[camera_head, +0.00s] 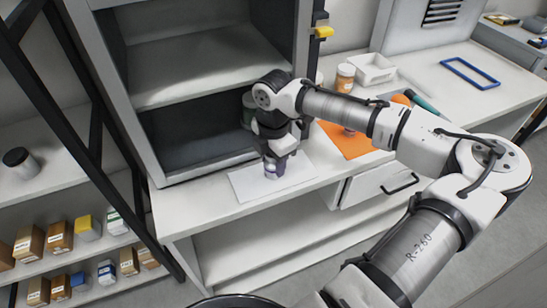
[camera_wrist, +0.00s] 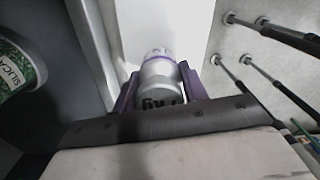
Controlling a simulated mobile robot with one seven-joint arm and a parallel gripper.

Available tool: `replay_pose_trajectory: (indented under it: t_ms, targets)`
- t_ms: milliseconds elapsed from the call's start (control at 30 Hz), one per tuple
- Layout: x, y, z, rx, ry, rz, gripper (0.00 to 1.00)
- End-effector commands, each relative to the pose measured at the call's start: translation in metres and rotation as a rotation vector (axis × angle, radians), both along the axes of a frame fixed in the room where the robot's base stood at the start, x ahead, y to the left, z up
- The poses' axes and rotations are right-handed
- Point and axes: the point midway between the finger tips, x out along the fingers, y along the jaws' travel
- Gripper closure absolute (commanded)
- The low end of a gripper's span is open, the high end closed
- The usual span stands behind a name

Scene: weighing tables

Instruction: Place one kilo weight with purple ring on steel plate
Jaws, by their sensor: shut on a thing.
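My gripper (camera_head: 275,168) points down over a pale flat plate (camera_head: 245,186) at the front of the table, below the open cabinet. It is shut on a silver weight (camera_wrist: 160,80) marked with "kg" lettering, seen between the two purple fingers in the wrist view. In the head view the weight (camera_head: 271,174) is small and mostly hidden by the fingers. It is at or just above the plate; I cannot tell if it touches. The pale plate (camera_wrist: 160,22) also shows beyond the weight in the wrist view.
An orange mat (camera_head: 362,150) lies right of the plate, partly behind my arm. A jar (camera_head: 345,78), a white tray (camera_head: 372,68) and a blue frame (camera_head: 470,72) stand farther back. A silica container (camera_wrist: 20,62) is close by on the left in the wrist view.

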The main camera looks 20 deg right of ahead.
Motion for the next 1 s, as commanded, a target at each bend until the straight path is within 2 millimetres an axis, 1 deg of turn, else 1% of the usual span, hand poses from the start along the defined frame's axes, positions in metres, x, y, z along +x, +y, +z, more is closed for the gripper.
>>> replay_pose_trajectory:
  t_ms: [133, 167, 300, 333, 600, 733, 867, 1000]
  targets:
    - [0.001, 0.000, -0.002, 0.001, -0.002, 0.000, 1.00]
    - [0.000, 0.000, -0.003, 0.001, 0.000, 0.000, 0.56]
    - [0.000, 0.000, -0.003, 0.001, 0.000, 0.000, 0.38]
    - [0.000, 0.000, -0.003, 0.001, 0.000, 0.000, 0.36]
    - [0.000, 0.000, -0.002, 0.000, 0.000, 0.000, 0.36]
    - [0.000, 0.000, 0.004, -0.001, -0.001, 0.000, 0.36]
    - [0.000, 0.000, 0.025, 0.001, -0.003, 0.000, 0.36]
    - [0.001, 0.000, 0.056, 0.001, -0.003, 0.001, 0.36]
